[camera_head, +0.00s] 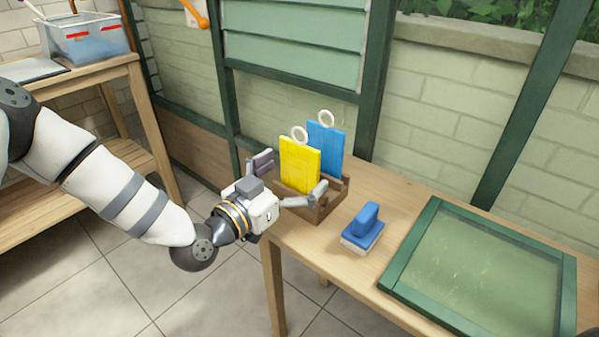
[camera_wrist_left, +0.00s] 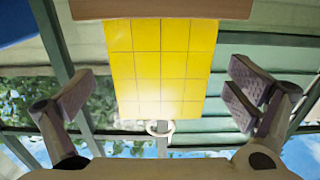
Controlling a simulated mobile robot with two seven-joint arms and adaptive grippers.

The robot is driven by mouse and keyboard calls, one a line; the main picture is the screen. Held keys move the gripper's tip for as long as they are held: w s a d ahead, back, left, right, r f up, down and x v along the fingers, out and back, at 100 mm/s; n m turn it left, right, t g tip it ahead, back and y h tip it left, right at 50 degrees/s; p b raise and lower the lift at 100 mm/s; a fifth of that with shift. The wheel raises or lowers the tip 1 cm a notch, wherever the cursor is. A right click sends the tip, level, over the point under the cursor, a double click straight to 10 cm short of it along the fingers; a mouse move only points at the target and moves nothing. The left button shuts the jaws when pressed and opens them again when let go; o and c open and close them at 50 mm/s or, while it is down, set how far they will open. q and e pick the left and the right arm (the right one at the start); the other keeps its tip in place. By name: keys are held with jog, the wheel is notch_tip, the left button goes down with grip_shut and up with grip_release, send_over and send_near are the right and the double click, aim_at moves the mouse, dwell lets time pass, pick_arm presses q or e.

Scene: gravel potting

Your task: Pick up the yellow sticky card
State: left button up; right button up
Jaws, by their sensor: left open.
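The yellow sticky card (camera_head: 300,164) stands upright in a wooden holder (camera_head: 322,207) on the bench, with a white ring at its top. A blue card (camera_head: 327,146) with a similar ring stands behind it. My left gripper (camera_head: 289,178) is open in front of the yellow card, one finger out to each side. In the left wrist view the yellow card (camera_wrist_left: 161,65) fills the middle, between the spread fingers (camera_wrist_left: 160,97) and apart from both. Its ring shows low in that view. The wooden edge at the top covers the card's lower end. My right gripper is not in view.
A blue-handled brush or scrubber (camera_head: 363,227) lies on the bench (camera_head: 345,262) right of the holder. A green-framed glass panel (camera_head: 480,265) lies farther right. The green-framed glasshouse wall (camera_head: 290,95) stands behind. A shelf (camera_head: 95,75) with a clear tub is at left.

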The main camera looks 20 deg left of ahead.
pick_arm(q)
jog(key=shift+x, duration=0.95)
jog(key=shift+a, duration=0.1)
jog(key=c, duration=1)
jog(key=shift+c, duration=0.2)
